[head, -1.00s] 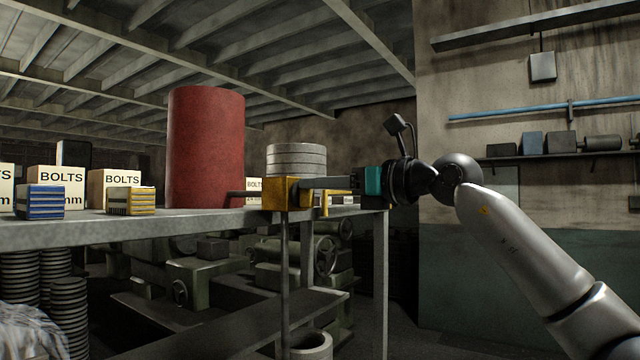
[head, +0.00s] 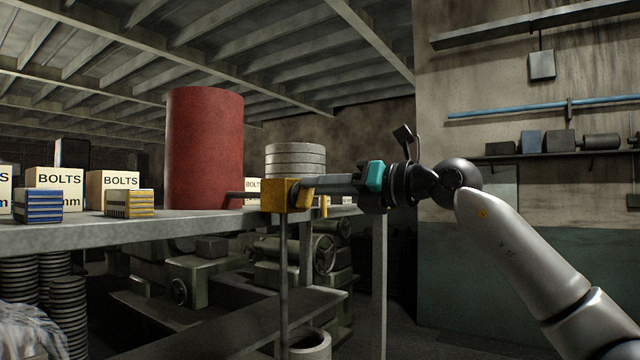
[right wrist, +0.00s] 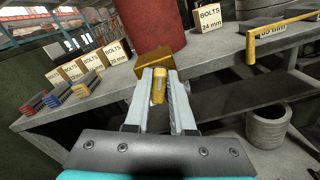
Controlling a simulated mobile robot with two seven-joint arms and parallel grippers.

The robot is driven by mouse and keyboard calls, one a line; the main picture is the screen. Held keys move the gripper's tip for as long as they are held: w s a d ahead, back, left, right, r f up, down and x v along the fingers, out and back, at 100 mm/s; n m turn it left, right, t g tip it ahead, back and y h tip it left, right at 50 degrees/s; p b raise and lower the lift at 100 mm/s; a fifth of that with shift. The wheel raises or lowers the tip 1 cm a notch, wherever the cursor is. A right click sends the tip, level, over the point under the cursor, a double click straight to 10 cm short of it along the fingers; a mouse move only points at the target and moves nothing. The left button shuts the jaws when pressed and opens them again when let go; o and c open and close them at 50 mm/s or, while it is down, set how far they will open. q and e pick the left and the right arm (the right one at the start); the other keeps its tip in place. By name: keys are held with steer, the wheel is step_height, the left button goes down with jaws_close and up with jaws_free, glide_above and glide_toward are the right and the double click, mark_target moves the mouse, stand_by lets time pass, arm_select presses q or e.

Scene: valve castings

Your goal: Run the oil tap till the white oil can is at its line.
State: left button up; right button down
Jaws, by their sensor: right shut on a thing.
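The tap is a yellow block (head: 280,194) on a short dark pipe (head: 243,195) from the large red drum (head: 204,148) on the bench. My right gripper (head: 312,187) reaches in from the right at the tap. In the right wrist view its fingers (right wrist: 160,88) are shut on the yellow tap handle (right wrist: 159,92), just in front of the block (right wrist: 154,57). A thin dark vertical line shows below the tap; I cannot tell whether it is oil or a post. No clearly white can or fill line shows. My left gripper is out of view.
A pale grey open cylinder (head: 311,346) stands low under the bench (head: 130,234); it also shows in the right wrist view (right wrist: 268,126). Stacked grey discs (head: 296,158), bolt boxes (head: 113,186) and a yellow barred piece (right wrist: 279,42) are on the bench.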

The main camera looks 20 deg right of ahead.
stand_by(0.3)
steer(key=c, duration=0.8)
jaws_free()
steer(key=shift+o, duration=0.2)
steer(key=b+v, duration=0.5)
steer(key=v, duration=1)
steer(key=shift+d, duration=0.1)
